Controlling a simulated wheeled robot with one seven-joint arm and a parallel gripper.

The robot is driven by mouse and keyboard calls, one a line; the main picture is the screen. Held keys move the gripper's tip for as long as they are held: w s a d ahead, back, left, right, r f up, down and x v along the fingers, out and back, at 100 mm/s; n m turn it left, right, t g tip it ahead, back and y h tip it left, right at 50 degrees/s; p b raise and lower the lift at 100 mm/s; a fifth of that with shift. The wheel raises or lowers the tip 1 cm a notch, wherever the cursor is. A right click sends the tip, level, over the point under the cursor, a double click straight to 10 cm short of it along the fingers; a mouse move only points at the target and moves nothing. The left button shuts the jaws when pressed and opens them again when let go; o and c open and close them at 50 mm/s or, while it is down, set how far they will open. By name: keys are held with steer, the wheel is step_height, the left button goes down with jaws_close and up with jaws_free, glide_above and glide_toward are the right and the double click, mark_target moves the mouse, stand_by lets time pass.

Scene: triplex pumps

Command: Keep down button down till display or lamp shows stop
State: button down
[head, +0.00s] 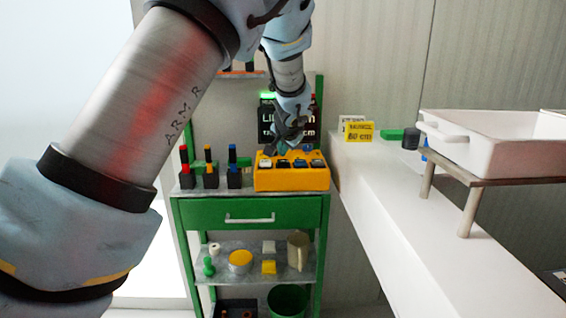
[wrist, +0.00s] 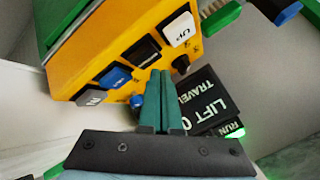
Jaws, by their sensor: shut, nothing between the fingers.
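The yellow button box (head: 291,183) sits on top of the green cabinet; it also shows in the wrist view (wrist: 75,55). It carries a white UP button (wrist: 180,29), a black button (wrist: 142,49), a blue button (wrist: 115,77) and a grey-white button (wrist: 90,98). I cannot read a DOWN label. My gripper (head: 291,147) is shut and empty above the box. In the wrist view its fingertips (wrist: 160,72) lie near the black button; I cannot tell whether they touch. The dark lift display (wrist: 207,103) stands behind, partly hidden, with a lit green lamp (wrist: 238,133) by "RUN".
The green cabinet (head: 250,212) also holds several coloured-top black blocks (head: 210,178) left of the box. A white counter (head: 420,245) on the right bears a yellow sign (head: 358,132) and a white tray (head: 490,145) on a stand. My arm covers much of the left.

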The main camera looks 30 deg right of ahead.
mark_target(282, 163)
steer(key=shift+f, duration=0.15)
stand_by(0.5)
steer(key=shift+f+b, duration=0.3)
steer(key=shift+b, duration=0.4)
steer(key=shift+f+b, duration=0.5)
steer(key=shift+b, duration=0.05)
stand_by(1.3)
steer(key=shift+r, duration=0.15)
stand_by(2.0)
steer(key=shift+r+p, duration=0.55)
steer(key=shift+r, duration=0.3)
steer(key=shift+r+p, duration=1.65)
steer(key=shift+r, duration=0.9)
steer(key=shift+f, duration=0.1)
